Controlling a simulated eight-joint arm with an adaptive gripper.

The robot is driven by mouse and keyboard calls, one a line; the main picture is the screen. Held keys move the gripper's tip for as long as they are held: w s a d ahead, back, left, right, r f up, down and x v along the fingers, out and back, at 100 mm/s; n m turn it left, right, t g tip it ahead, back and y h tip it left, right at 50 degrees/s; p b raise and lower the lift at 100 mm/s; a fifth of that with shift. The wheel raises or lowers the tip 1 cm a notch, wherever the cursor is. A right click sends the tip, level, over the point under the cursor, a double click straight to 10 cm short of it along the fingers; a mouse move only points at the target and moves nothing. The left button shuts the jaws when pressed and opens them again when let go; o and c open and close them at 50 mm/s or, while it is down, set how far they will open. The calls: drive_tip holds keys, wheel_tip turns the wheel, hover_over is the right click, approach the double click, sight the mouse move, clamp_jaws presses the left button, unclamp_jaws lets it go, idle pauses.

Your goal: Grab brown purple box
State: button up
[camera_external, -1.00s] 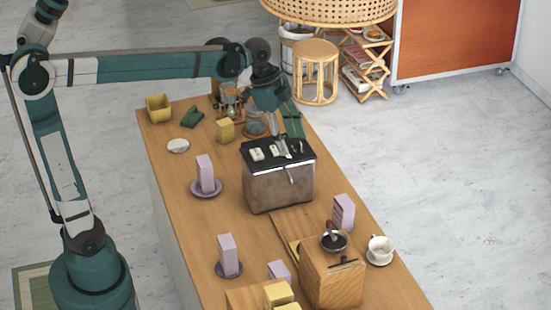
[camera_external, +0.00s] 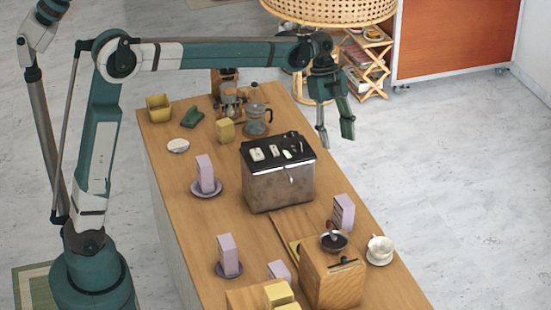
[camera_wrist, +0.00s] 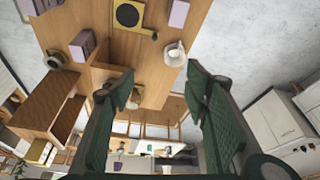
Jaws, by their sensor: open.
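A purple box with a darker brownish printed side (camera_external: 344,211) stands upright near the right edge of the wooden counter, behind the wooden grinder. Other pale purple boxes stand at the left (camera_external: 206,173), front left (camera_external: 228,254) and front (camera_external: 279,271). The wrist view shows a purple box at the top (camera_wrist: 178,13) and another at the left (camera_wrist: 82,45); I cannot tell for sure which ones these are. My gripper (camera_external: 335,137) is open and empty, in the air beyond the counter's right edge. Its green fingers (camera_wrist: 160,85) frame empty space in the wrist view.
A dark-topped metal machine (camera_external: 279,185) stands mid-counter. The wooden grinder (camera_external: 332,278) and white cup (camera_external: 380,250) are at the front right. A glass pot (camera_external: 257,120) and yellow containers (camera_external: 158,108) are at the back. Floor right of the counter is clear.

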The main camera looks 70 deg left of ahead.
drive_tip(key=m, duration=0.2)
hover_over(343, 200)
wheel_tip(343, 200, down, 3)
drive_tip(key=shift+g+h, duration=0.3)
drive_tip(key=shift+h, duration=0.1)
wheel_tip(343, 200, down, 26)
drive_tip(key=shift+a+f, duration=0.15)
drive_tip(key=shift+f, duration=0.05)
drive_tip(key=shift+x, duration=1.25)
drive_tip(key=shift+x, duration=2.65)
drive_tip(key=shift+w, duration=0.15)
drive_tip(key=shift+r, duration=0.1)
drive_tip(key=c, duration=1.3)
